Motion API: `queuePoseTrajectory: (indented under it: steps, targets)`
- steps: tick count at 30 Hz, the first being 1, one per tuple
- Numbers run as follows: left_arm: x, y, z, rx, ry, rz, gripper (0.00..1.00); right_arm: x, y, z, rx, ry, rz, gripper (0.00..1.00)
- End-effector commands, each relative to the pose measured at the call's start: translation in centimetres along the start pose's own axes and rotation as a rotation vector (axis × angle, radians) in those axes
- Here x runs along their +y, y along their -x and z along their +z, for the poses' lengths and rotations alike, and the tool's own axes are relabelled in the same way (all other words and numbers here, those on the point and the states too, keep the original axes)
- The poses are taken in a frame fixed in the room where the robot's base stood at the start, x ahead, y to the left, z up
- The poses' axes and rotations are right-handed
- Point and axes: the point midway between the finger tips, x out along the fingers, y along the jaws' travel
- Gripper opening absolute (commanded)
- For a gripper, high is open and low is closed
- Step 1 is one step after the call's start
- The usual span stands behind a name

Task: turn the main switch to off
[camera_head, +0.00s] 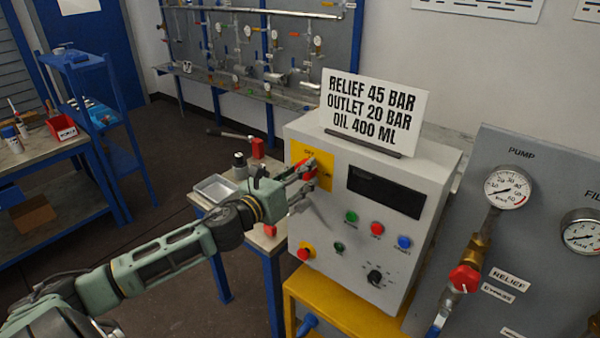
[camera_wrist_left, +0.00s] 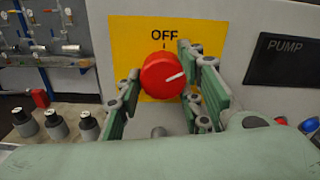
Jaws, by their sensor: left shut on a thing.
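The main switch is a red knob (camera_wrist_left: 165,75) with a white pointer line on a yellow plate (camera_wrist_left: 127,45) marked OFF at the top. The pointer is to the right and slightly up, not in line with the OFF mark. In the head view the knob (camera_head: 309,170) sits at the upper left of the grey control box (camera_head: 330,225), partly covered by my fingers. My left gripper (camera_head: 303,179) is at the knob, with a green-padded finger on each side of it in the left wrist view (camera_wrist_left: 163,88), shut on it. My right gripper is not in view.
Below the switch are a red button on yellow (camera_head: 304,252), coloured push buttons (camera_head: 377,229) and a black selector (camera_head: 375,277). A sign (camera_head: 373,108) stands on the box. A gauge panel with a red-handled valve (camera_head: 464,278) is at the right.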

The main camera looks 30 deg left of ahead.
Motion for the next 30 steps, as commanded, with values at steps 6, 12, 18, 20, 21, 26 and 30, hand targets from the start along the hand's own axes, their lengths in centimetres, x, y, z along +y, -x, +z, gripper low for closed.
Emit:
queuePoseTrajectory:
  steps: [6, 12, 18, 20, 21, 26, 30]
  targets:
    - [0.3, 0.0, 0.1, -0.004, 0.206, 0.007, 0.09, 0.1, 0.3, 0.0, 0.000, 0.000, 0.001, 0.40]
    - [0.3, 0.0, 0.0, -0.004, 0.396, 0.008, 0.09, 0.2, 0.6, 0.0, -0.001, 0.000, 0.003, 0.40]
    - [0.2, 0.0, -0.1, -0.004, 0.587, 0.007, 0.09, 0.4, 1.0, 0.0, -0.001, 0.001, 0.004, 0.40]
    - [0.2, 0.0, -0.1, -0.004, 0.642, 0.007, 0.09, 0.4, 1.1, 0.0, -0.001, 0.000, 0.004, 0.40]
    - [0.2, 0.0, -0.1, -0.004, 0.678, 0.007, 0.09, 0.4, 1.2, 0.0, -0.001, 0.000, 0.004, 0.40]
    - [0.2, 0.0, -0.2, -0.004, 0.812, 0.008, 0.09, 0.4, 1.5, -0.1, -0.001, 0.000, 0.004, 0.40]
    - [0.1, 0.0, -0.3, -0.003, 0.910, 0.008, 0.09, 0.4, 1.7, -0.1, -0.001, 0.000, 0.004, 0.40]
